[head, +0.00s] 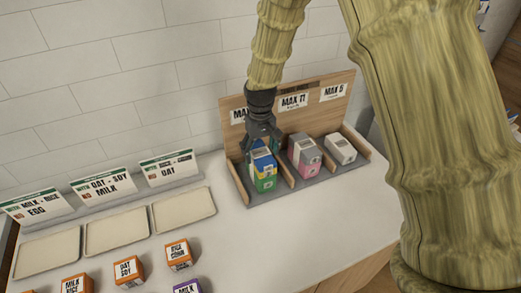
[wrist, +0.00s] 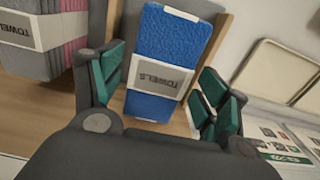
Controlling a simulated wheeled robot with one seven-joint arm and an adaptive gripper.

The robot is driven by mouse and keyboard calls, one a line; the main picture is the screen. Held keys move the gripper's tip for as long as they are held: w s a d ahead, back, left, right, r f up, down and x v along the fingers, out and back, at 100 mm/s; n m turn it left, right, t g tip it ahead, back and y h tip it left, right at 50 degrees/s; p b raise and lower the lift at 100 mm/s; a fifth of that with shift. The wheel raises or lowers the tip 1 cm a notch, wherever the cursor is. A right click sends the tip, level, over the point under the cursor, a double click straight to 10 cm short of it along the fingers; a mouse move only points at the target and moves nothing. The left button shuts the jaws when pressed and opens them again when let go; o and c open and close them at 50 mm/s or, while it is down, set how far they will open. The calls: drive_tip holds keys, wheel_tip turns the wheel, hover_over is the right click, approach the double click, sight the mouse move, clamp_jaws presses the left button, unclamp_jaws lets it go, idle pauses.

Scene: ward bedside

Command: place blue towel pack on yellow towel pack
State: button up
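The blue towel pack (head: 259,154) is at the top of the stack in the rack's left compartment in the head view. A thin yellow layer, apparently the yellow towel pack (head: 267,170), shows just below it, above a green pack (head: 267,184). My gripper (head: 262,146) points down over this stack. In the wrist view the blue pack (wrist: 158,106), with a pale TOWELS band, lies between the spread green-padded fingers of my gripper (wrist: 160,90). Narrow gaps show beside the pack, so the gripper looks open. The yellow pack is hidden in the wrist view.
The wooden rack (head: 241,188) has low dividers and a labelled back board. Pink and grey packs (head: 305,158) fill its middle compartment; a pale grey pack (head: 341,149) is at right. Trays (head: 117,231), sign cards and small boxes stand left. Counter in front of the rack is clear.

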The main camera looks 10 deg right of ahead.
sight(260, 153)
drive_tip(key=shift+r, duration=0.2)
wheel_tip(260, 153, up, 12)
drive_tip(key=b, duration=0.4)
drive_tip(key=shift+b, duration=0.3)
idle(0.4)
